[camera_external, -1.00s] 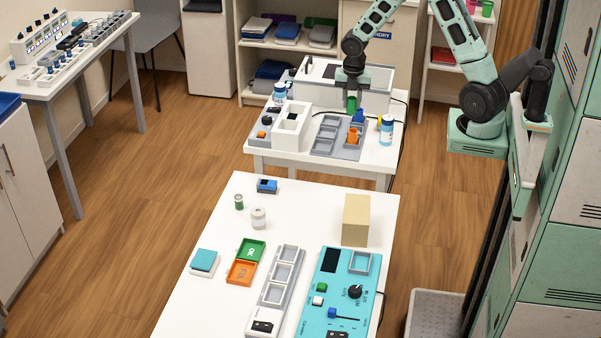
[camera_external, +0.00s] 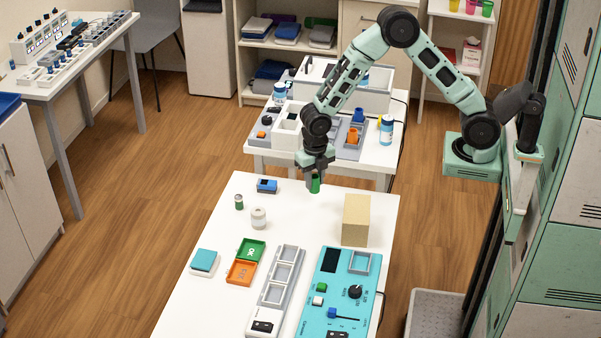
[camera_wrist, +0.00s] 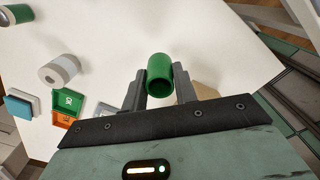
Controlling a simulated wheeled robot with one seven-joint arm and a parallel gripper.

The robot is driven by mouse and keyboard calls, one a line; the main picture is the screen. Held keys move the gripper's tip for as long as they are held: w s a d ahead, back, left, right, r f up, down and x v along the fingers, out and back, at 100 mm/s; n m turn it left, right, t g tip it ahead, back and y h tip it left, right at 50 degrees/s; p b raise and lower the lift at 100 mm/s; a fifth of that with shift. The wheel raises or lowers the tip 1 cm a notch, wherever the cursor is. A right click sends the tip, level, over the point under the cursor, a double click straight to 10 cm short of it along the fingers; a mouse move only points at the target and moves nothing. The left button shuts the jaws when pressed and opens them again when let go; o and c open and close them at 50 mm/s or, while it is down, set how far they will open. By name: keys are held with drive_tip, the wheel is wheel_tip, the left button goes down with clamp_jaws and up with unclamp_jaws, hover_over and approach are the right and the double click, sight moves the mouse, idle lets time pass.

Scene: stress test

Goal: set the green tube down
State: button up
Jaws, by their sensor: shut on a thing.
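The green tube (camera_external: 315,184) is between the fingers of my gripper (camera_external: 316,172). In the wrist view the tube (camera_wrist: 160,76) shows its open round end toward the camera, with my gripper's two dark fingers (camera_wrist: 158,88) closed on its sides. In the external view the tube hangs upright below the gripper, over the far part of the near white table (camera_external: 228,222). Whether its lower end touches the table is hard to tell, but it appears held above it.
A tan block (camera_external: 355,222) stands to the right. A blue device (camera_external: 267,186), a small green-sided can (camera_external: 239,202) and a white jar (camera_external: 258,218) stand to the left. Green (camera_external: 251,250) and orange (camera_external: 241,272) trays, a grey rack (camera_external: 281,275) and a turquoise panel (camera_external: 335,290) lie nearer. Tabletop between jar and block is clear.

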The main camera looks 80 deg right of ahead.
drive_tip(key=shift+f, duration=3.05)
drive_tip(key=shift+f, duration=0.1)
drive_tip(key=o, duration=0.9)
drive_tip(key=shift+o, duration=0.2)
wheel_tip(320, 180, up, 12)
drive_tip(key=s+a+r+m, duration=0.1)
drive_tip(key=s+r+m, duration=0.1)
drive_tip(key=s+m, duration=0.4)
drive_tip(key=s+a+r+m, duration=0.2)
drive_tip(key=s+m, duration=0.5)
drive_tip(key=s, duration=0.6)
drive_tip(key=s+a+r+m, duration=0.1)
drive_tip(key=s+r+m, duration=0.2)
drive_tip(key=s+m, duration=0.3)
drive_tip(key=s, duration=0.4)
drive_tip(key=shift+a+y, duration=0.3)
drive_tip(key=shift+a, duration=0.05)
